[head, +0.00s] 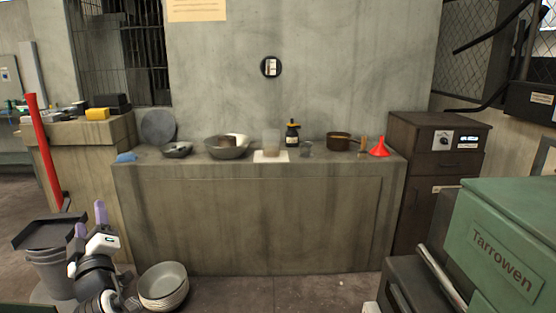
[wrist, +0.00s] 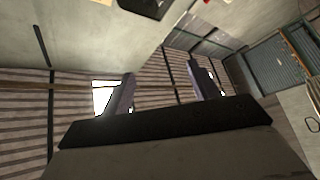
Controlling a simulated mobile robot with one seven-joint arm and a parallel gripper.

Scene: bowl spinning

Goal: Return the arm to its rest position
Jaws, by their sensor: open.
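My gripper (head: 91,218) is at the lower left of the head view, pointing up, with its two purple-grey fingers apart and nothing between them. It is in front of the counter's left end, clear of the counter. In the wrist view, my gripper (wrist: 163,90) shows its two fingers spread wide against the ceiling and upper walls. My arm below it is partly cut off by the bottom edge of the head view.
A stack of bowls (head: 163,285) is on the floor right of my gripper. A lidded bin (head: 47,262) stands left of it. The concrete counter (head: 250,215) holds a metal bowl (head: 228,151), a pan (head: 339,141) and a red funnel (head: 379,148). A green box (head: 505,240) is at right.

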